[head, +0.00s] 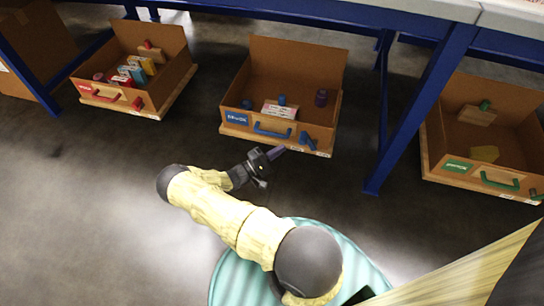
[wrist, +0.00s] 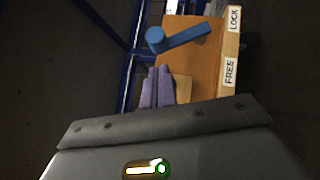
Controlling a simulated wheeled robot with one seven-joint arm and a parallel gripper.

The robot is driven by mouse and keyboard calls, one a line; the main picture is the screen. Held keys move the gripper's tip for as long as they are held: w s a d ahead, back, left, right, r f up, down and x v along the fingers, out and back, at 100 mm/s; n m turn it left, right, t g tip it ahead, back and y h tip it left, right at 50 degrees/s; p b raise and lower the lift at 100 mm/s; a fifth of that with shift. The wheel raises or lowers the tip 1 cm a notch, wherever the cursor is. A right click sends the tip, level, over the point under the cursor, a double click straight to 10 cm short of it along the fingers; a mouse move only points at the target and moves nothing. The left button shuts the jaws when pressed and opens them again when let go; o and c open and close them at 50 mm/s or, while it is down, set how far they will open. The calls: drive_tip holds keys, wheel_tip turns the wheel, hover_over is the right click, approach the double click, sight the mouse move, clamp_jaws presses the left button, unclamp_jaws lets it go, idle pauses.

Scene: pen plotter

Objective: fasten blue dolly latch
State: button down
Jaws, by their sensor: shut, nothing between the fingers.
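The blue dolly (head: 228,131) is a wooden base under an open cardboard box (head: 300,65), beneath the table. Its blue latch (head: 307,141) is a lever at the front right corner. In the wrist view the latch (wrist: 185,38) has a round knob at its left end, and its right end lies near the LOCK label (wrist: 234,18). The FREE label (wrist: 230,71) is lower on the same edge. Whether the latch is fastened I cannot tell. My gripper (head: 280,152) is shut and empty just in front of the dolly. Its purple fingers (wrist: 157,88) appear below the latch, apparently apart from it.
A red-marked box (head: 110,98) on a dolly stands at the left and a green-marked box (head: 480,172) on another at the right. A blue table leg (head: 420,110) stands between the blue and green ones. The floor in front is clear.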

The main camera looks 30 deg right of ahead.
drive_tip(key=b+x, duration=0.1)
drive_tip(key=x, duration=0.4)
drive_tip(key=shift+d+b, duration=0.1)
drive_tip(key=shift+b, duration=0.3)
drive_tip(key=shift+r+p, duration=0.25)
drive_tip(key=shift+p, duration=0.15)
